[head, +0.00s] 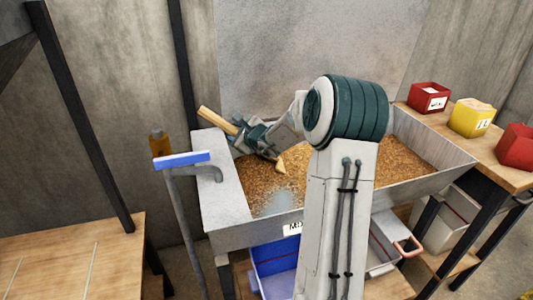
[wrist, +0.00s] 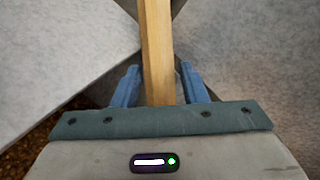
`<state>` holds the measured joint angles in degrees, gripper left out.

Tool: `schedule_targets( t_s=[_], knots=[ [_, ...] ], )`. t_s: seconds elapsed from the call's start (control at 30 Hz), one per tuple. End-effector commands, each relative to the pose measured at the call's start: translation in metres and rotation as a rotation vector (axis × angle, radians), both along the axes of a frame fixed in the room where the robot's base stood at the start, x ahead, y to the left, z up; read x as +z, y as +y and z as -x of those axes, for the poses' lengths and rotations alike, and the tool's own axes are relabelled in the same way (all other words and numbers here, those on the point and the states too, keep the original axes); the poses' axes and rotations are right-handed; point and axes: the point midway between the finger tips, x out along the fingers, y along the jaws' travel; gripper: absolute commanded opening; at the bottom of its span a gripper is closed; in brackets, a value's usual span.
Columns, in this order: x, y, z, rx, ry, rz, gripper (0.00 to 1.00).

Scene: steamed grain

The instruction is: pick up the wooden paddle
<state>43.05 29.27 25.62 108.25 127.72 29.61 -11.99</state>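The wooden paddle (head: 213,118) leans at the left back of a metal trough (head: 228,185). Its upper end sticks up past the back left corner, and a pale lower part (head: 281,164) shows at the grain (head: 330,165). My gripper (head: 240,128) is at the paddle's shaft, and the arm hides part of the trough. In the wrist view the paddle's shaft (wrist: 157,50) runs between the two blue fingers of my gripper (wrist: 159,82). A narrow gap shows on each side, so the fingers look open around the shaft. The shaft's lower part is hidden behind the gripper body.
A blue-topped grey pole (head: 183,160) stands by the trough's left side. A wooden table (head: 70,255) is at the lower left. Red (head: 429,97) and yellow (head: 472,118) containers stand on a bench at the right. A blue bin (head: 275,262) sits under the trough. Walls close the back.

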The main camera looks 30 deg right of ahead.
Motion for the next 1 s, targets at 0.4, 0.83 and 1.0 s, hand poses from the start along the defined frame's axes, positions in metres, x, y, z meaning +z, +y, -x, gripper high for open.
schedule_targets(
  t_s=[0.4, 0.83, 1.0],
  knots=[
    [-0.0009, 0.0007, -0.0035, 0.000, 0.000, 0.000, 0.09],
    [0.0010, 0.0003, -0.0030, 0.000, -0.002, 0.002, 0.00],
    [0.0071, -0.0010, 0.0025, -0.001, -0.003, 0.003, 0.00]
  ],
)
